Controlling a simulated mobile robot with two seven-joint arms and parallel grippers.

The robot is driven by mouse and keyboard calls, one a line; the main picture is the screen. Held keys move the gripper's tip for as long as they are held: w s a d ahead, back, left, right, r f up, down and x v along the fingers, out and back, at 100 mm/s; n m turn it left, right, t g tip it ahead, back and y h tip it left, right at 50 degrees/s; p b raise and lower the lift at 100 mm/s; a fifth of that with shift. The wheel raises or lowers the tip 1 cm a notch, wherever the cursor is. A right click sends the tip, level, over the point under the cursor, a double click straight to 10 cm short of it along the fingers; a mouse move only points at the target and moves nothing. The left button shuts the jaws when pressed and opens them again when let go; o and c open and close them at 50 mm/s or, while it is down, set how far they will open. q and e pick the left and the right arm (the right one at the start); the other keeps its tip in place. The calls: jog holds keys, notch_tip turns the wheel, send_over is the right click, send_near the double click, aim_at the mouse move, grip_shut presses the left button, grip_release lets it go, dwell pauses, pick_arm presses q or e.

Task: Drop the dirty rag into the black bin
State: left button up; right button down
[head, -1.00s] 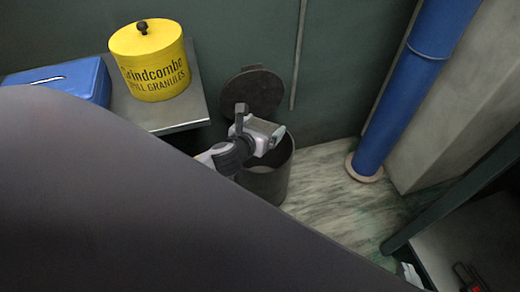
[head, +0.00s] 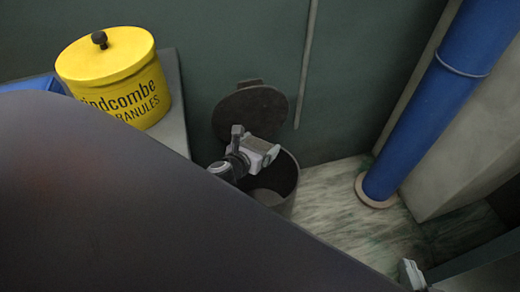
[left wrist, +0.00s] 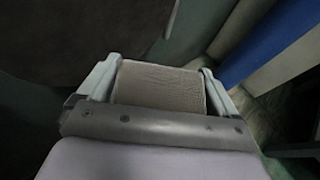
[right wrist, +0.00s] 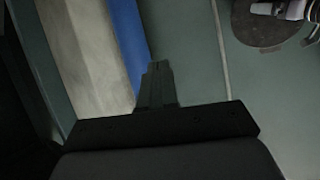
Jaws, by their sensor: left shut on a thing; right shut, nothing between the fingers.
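The black bin (head: 287,204) stands on the floor against the wall. Its round lid (head: 250,112) is tipped up behind it. My left gripper (head: 264,152) is over the back left part of the bin's opening. In the left wrist view my left gripper (left wrist: 160,82) is shut on the dirty rag (left wrist: 158,88), a grey-brown piece between the two pale fingers. My right gripper (right wrist: 156,82) is shut and empty in the right wrist view, away from the bin. The lid also shows in that view (right wrist: 268,32). My arm hides part of the bin's left side.
A yellow spill granules tub (head: 115,78) stands on a grey shelf (head: 172,125) left of the bin, beside a blue box (head: 35,85). A blue pipe (head: 430,105) rises at the right. Bare floor (head: 340,210) lies between bin and pipe.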

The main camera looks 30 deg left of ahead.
pick_arm(q)
jog(key=shift+f+b, duration=2.95)
jog(key=shift+b, duration=0.15)
pick_arm(e)
jog(key=shift+w+a+f+m+t+y, duration=0.1)
jog(key=shift+w+a+f+m+y, duration=0.1)
jog(key=shift+a+y, duration=0.3)
jog(key=shift+w+a+f+m+t+y, duration=0.15)
jog(key=shift+a+f+y, duration=0.15)
jog(key=shift+a, duration=0.4)
jog(key=shift+w+a+f+m+t+y, duration=0.15)
jog(key=shift+a+y, duration=0.25)
jog(key=shift+a, duration=0.2)
pick_arm(q)
jog(key=o, duration=0.7)
jog(key=shift+p+v, duration=1.45)
jog(key=shift+v, duration=2.15)
pick_arm(e)
jog(key=shift+s+d+r+g+h, duration=0.15)
jog(key=shift+d+g+h, duration=0.15)
jog(key=shift+d+h, duration=0.2)
